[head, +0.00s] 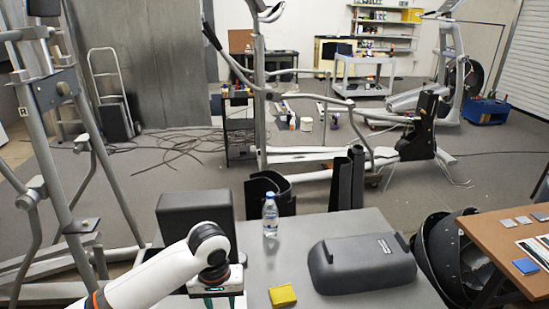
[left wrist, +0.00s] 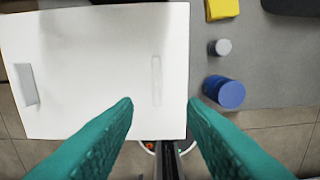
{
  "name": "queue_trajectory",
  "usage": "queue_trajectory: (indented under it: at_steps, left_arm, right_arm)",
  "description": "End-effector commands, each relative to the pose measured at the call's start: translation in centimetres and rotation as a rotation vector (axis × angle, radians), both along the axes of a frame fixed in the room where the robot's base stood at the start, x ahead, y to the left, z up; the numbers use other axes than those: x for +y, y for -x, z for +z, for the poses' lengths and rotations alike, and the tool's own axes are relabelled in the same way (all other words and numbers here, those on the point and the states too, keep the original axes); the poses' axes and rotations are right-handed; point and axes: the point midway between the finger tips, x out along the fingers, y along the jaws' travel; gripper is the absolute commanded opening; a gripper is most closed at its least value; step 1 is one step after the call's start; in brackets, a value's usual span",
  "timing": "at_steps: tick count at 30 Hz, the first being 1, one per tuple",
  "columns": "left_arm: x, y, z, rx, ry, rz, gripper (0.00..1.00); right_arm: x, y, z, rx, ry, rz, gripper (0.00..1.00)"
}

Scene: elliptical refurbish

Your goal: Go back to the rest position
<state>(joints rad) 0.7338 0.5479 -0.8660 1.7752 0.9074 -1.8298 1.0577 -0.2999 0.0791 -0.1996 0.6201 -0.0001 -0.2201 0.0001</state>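My left arm reaches in from the left in the head view, with its gripper (head: 220,302) low over the near left part of the grey table (head: 345,219). Only the tops of its teal fingers show there. In the left wrist view the two fingers of my left gripper (left wrist: 160,103) stand apart with nothing held between them. A flat white panel (left wrist: 80,60) with two slots lies below the fingers. My right gripper is in neither view.
A water bottle (head: 270,215), yellow sponge (head: 282,295) and dark grey cover (head: 362,262) are on the table. A blue cylinder (left wrist: 224,92) and small grey cylinder (left wrist: 220,47) lie right of the white panel. A brown table (head: 500,240) stands at right.

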Motion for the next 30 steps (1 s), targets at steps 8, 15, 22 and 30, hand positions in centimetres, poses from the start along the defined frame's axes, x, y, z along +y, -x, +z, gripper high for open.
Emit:
queue_trajectory:
  at_steps: [8,15,22,30]
  left_arm:
    - [-5.3,6.7,-4.3,-0.105,0.175,-0.248,0.38]
    - [-4.6,12.7,-5.8,-0.265,0.216,-0.335,0.38]
    - [-1.1,16.5,-6.3,-0.317,0.132,-0.339,0.38]
    - [2.9,20.4,-6.3,-0.315,0.013,-0.340,0.38]
  right_arm:
    - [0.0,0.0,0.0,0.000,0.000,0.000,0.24]
    - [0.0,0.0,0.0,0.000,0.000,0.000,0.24]
    - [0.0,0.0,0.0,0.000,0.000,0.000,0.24]
    - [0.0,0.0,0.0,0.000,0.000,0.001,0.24]
